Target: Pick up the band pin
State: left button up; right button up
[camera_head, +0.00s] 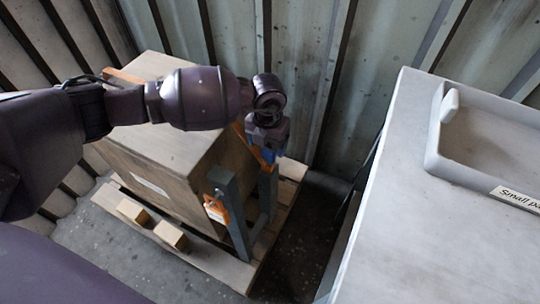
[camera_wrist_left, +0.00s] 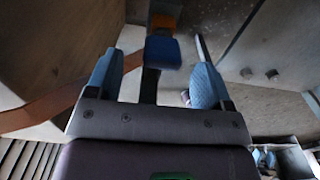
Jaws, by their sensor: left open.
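My left gripper (camera_head: 265,156) is over the far grey post (camera_head: 268,192) beside the wooden crate (camera_head: 185,165). In the left wrist view its two blue fingers are spread apart. A blue block (camera_wrist_left: 162,52), which looks like the head of the band pin, shows between the fingers with clear gaps on both sides. An orange piece (camera_wrist_left: 164,21) lies just beyond it. I cannot tell how deep the block sits between the fingers. In the head view the gripper mostly hides this spot. My right gripper is not in view.
The crate stands on a wooden pallet (camera_head: 115,207). A near grey post (camera_head: 231,212) carries an orange piece (camera_head: 214,208). An orange-brown band (camera_wrist_left: 50,112) runs along the crate. A pale table (camera_head: 400,220) with a labelled tray (camera_head: 435,140) stands right. A corrugated wall is behind.

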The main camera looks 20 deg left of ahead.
aim_at(268, 151)
pick_arm(q)
jog(key=f, duration=0.1)
jog(key=f+b, duration=0.1)
jog(key=f, duration=0.1)
jog(key=f+b, duration=0.1)
jog(key=shift+s+d+f, duration=0.15)
jog(key=shift+s+f, duration=0.05)
jog(key=shift+s, duration=0.15)
jog(key=shift+w+f, duration=0.15)
jog(key=shift+f, duration=0.3)
jog(key=shift+r, duration=0.1)
jog(key=c, duration=1)
